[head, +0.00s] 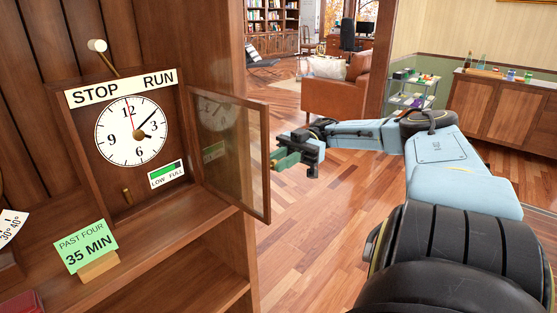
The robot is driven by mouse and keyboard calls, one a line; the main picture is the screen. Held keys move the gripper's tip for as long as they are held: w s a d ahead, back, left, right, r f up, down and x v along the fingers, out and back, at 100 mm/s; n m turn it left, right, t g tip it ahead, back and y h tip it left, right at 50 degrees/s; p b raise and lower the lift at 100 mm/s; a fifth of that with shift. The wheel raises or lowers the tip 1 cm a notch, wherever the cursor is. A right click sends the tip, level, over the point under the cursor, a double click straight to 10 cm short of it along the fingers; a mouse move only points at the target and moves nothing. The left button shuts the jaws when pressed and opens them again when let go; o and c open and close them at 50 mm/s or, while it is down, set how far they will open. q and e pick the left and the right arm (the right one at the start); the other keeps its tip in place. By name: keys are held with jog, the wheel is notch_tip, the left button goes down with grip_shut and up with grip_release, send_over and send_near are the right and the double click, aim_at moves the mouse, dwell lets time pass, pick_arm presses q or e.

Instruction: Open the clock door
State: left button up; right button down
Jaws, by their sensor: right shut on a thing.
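The clock (133,132) is set in a wooden case on the left, with a white dial, black numerals and a thin red hand. Its glazed, wood-framed clock door (229,205) stands open, swung out to the right of the dial. My right arm reaches in from the right. My left gripper is not in view.
A STOP/RUN plate (122,88) with a pale-knobbed lever (97,46) sits above the dial. A green "PAST FOUR 35 MIN" card (86,247) stands on the shelf below. The wooden floor (310,230) right of the door is clear.

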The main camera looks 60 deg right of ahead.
dwell(0.4)
jog(key=c, duration=1.3)
grip_release()
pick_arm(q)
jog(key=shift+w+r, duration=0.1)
pick_arm(e)
jog(key=shift+r, duration=0.1)
pick_arm(q)
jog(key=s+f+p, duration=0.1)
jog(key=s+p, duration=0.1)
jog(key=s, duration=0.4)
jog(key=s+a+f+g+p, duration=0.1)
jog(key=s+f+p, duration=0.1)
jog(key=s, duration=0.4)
jog(key=shift+p, duration=0.75)
pick_arm(e)
notch_tip(320, 180, up, 10)
jog(key=shift+f, duration=0.1)
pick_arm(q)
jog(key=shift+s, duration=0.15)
